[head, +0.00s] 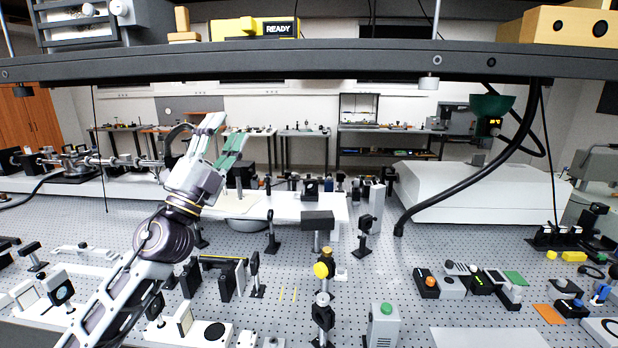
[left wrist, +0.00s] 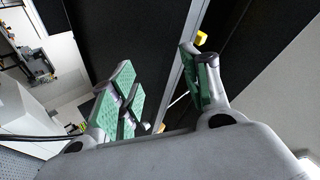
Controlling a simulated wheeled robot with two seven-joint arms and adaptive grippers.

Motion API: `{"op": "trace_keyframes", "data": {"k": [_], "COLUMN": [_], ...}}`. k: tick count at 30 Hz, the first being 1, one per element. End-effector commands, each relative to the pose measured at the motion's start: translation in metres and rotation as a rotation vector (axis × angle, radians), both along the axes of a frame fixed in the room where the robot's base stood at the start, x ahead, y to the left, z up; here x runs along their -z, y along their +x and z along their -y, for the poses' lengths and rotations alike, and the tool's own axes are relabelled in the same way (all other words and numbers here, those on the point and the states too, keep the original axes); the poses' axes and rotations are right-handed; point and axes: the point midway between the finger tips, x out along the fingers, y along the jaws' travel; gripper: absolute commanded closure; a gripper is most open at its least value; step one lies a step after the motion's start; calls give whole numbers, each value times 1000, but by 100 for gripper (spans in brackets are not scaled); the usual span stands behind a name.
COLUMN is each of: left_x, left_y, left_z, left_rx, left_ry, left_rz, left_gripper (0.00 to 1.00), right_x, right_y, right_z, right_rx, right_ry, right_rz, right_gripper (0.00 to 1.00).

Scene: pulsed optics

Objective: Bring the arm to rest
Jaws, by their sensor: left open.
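My left arm reaches up from the lower left in the head view. Its gripper (head: 222,140) is raised above the optical table (head: 390,290), with its fingers pointing up and slightly right. The left wrist view shows the gripper's green-padded fingers (left wrist: 165,90) spread apart with nothing between them. The gripper looks clear of the optics below it; its exact distance from the shelf overhead (head: 330,66) is hard to tell. My right gripper is in neither view.
Mounts and posts crowd the table's middle and left. A large white housing (head: 478,192) stands at the back right, with a black hose (head: 470,184) hanging in front. A green-topped box (head: 383,325) stands near the front. Small modules (head: 470,280) lie at right.

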Motion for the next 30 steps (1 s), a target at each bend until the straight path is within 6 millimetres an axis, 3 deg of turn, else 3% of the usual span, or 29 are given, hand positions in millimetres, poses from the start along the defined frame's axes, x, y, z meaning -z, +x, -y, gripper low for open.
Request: {"op": "trace_keyframes", "data": {"k": [11, 17, 23, 30], "left_x": [94, 156, 224, 310], "left_y": [20, 24, 18, -3], "left_z": [-42, -61, -77, -89], "left_rx": [-75, -131, -197, -282], "left_ry": [-306, -446, -571, -700], "left_rz": [-291, -467, -656, -900], "left_gripper": [53, 53, 53, 53], "right_x": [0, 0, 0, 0], "right_y": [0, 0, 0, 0], "right_z": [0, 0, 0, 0], "right_rx": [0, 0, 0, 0], "right_ry": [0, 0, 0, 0], "right_rz": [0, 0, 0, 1], "right_gripper": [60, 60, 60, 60]}}
